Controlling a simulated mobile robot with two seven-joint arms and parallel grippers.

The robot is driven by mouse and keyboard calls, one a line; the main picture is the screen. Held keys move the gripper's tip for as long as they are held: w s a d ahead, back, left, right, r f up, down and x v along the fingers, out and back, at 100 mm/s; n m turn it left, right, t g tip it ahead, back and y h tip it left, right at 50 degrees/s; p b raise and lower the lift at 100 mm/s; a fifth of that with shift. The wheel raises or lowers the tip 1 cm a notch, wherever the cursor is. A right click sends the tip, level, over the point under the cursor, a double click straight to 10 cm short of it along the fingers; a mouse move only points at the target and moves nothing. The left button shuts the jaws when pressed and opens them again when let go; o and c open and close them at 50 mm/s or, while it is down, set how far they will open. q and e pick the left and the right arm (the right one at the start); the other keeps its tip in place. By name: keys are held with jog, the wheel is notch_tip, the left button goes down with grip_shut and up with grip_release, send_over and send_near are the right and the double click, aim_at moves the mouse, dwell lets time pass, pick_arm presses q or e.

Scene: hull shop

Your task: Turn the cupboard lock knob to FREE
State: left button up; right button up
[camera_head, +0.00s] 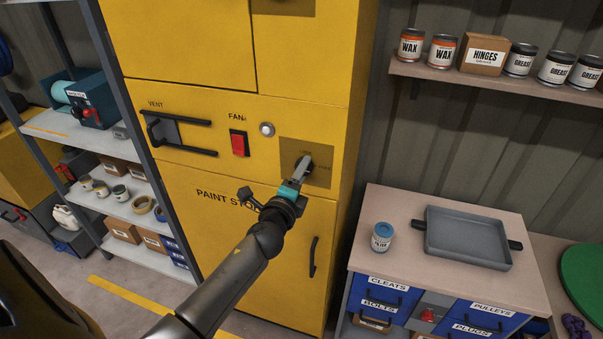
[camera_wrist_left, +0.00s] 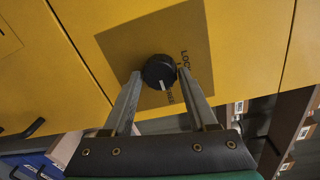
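The lock knob (camera_wrist_left: 159,72) is a round dark knob with a white pointer mark, on a brownish square plate (camera_wrist_left: 118,48) on the yellow cupboard (camera_head: 205,235). In the wrist view the mark points down, toward the lower, partly hidden word on the plate; a word starting LOC stands to the right of the knob. My left gripper (camera_wrist_left: 160,75) has one fingertip on each side of the knob, flush against it as far as I can see. In the head view my left gripper (camera_head: 302,172) reaches the plate and largely hides the knob. My right gripper is not in view.
Above and left of the plate are a round button (camera_head: 267,129), a red FAN switch (camera_head: 239,143) and a VENT handle (camera_head: 179,133). A door handle (camera_head: 313,257) is below. A drawer cabinet (camera_head: 400,228) with a tin and a grey tray stands at right.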

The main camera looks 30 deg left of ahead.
pick_arm(q)
jog(key=shift+o, duration=1.4)
jog(key=f+b+v, duration=0.1)
jog(key=v, duration=1.4)
jog(key=shift+s+r+b, duration=0.2)
jog(key=shift+r+b, duration=0.1)
jog(key=shift+r, duration=0.2)
jog(key=s+d+f+n+g+h+b, duration=0.1)
jog(key=s+f+n+g+b, duration=0.15)
jog(key=f, duration=1.05)
jog(key=s+d+f+n+g+h+b, duration=0.1)
jog(key=s+d+f+n+g+b, duration=0.15)
jog(key=f, duration=1.05)
jog(key=s+d+f+n+g+h+b, duration=0.1)
jog(key=s+f+n+g+b, duration=0.15)
jog(key=f, duration=1.05)
jog(key=s+d+f+n+g+b, duration=0.2)
jog(key=s+f+n+g+b, duration=0.2)
jog(key=s+f, duration=0.7)
jog(key=s+d+f+n+g+h+b, duration=0.1)
jog(key=s+d+f+n+g+b, duration=0.1)
jog(key=s+f, duration=1)
jog(key=s+n+g+b, duration=0.1)
jog(key=s+n+g, duration=0.1)
jog(key=s, duration=0.1)
jog(key=shift+d+f+b, duration=0.35)
